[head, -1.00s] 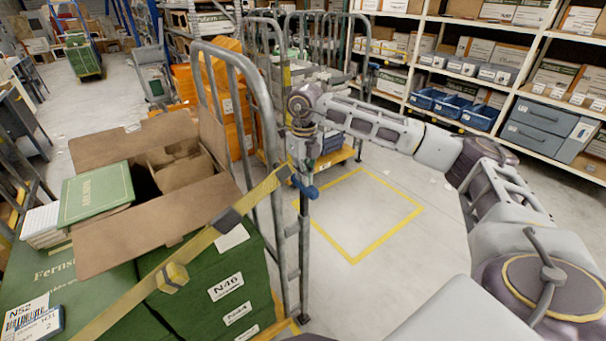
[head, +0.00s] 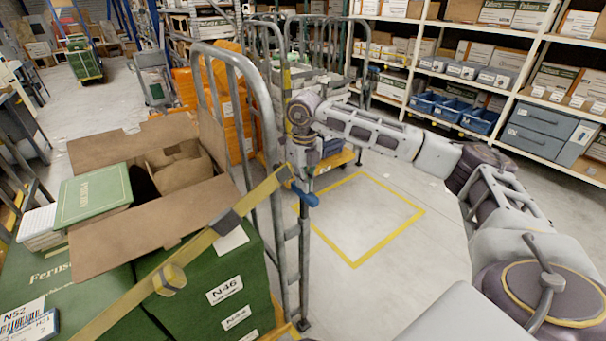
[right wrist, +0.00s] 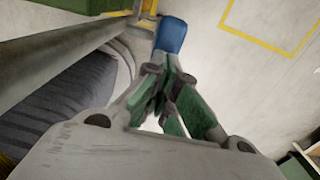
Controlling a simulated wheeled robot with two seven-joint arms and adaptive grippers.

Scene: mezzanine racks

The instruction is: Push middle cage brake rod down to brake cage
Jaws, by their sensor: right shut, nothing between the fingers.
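A brake rod with a blue end (head: 307,197) sticks out low beside the grey corner post of the near roll cage (head: 276,160), which holds green boxes. My right gripper (head: 303,172) points down just above the blue end, its fingers shut and empty. In the right wrist view, the blue end (right wrist: 171,36) lies just beyond the closed green-padded fingertips (right wrist: 172,75). They look very close, but I cannot tell whether they touch. The rod's inner part is hidden behind the gripper and post. My left gripper is not in view.
A yellow strap (head: 215,234) crosses the near cage's front, below an open carton (head: 140,225). More cages with orange crates (head: 240,105) stand behind. A yellow floor square (head: 385,205) to the right is empty. Shelving (head: 480,85) lines the back right.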

